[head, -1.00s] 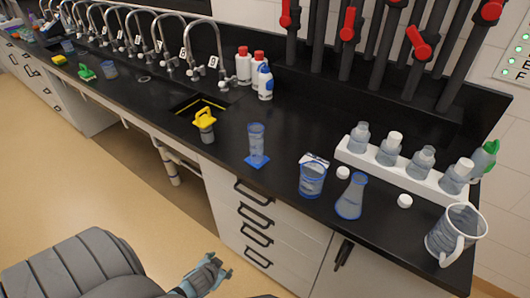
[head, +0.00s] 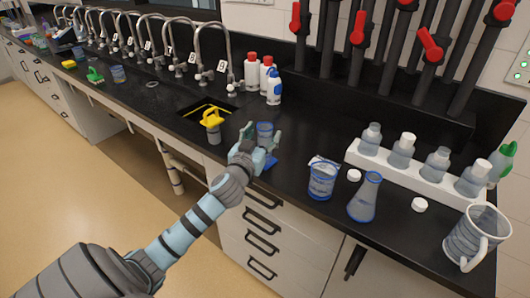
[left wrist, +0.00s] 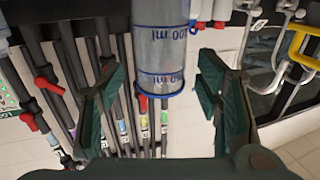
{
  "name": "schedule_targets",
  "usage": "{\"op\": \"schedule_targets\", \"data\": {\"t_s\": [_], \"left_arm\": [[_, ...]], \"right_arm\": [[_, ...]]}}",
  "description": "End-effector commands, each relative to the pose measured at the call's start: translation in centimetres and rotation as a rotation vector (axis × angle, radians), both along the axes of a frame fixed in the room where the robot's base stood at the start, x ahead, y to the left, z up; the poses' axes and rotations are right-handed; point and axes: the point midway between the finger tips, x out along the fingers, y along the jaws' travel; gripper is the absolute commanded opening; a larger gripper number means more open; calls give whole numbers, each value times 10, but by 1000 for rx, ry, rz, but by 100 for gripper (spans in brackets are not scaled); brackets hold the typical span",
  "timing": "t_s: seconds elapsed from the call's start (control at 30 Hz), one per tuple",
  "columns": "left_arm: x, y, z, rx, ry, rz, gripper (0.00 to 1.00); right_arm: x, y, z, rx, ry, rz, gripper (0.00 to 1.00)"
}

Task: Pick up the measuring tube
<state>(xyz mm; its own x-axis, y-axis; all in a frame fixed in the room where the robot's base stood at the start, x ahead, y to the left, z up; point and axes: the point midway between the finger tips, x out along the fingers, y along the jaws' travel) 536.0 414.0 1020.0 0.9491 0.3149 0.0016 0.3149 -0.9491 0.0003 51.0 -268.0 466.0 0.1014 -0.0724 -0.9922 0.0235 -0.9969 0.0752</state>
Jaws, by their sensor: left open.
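The measuring tube (head: 265,129) is a clear cylinder with blue rings and a blue foot, standing upright on the black bench. In the head view my left gripper (head: 261,140) is in front of it and hides most of its middle. In the left wrist view the tube (left wrist: 160,45) appears upside down, its blue-ringed end between the two open fingers (left wrist: 160,78). Gaps show on both sides, so neither finger seems to touch it. My right gripper is not in view.
A beaker (head: 322,180), a conical flask (head: 365,198) and a jug (head: 474,238) stand to the right. A white rack (head: 402,174) of bottles is behind them. A yellow-handled item (head: 212,121) stands left of the tube, by the sink. White-and-red bottles (head: 252,73) stand behind.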

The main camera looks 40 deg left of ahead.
Motion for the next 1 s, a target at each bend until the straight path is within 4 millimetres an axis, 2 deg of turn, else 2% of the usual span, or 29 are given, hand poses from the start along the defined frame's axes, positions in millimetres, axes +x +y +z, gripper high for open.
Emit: {"op": "schedule_targets", "data": {"t_s": [0.13,0.33,0.63,0.87,1.0], "left_arm": [[20,6,0,-1,0,-1,59],[21,7,-1,1,1,-2,59],[21,7,-1,1,1,-1,11],[21,7,0,1,1,-1,8],[21,7,8,2,0,-1,8]], "right_arm": [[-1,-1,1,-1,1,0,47],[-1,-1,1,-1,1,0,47],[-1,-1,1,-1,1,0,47],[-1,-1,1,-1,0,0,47],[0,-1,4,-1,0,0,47]]}}
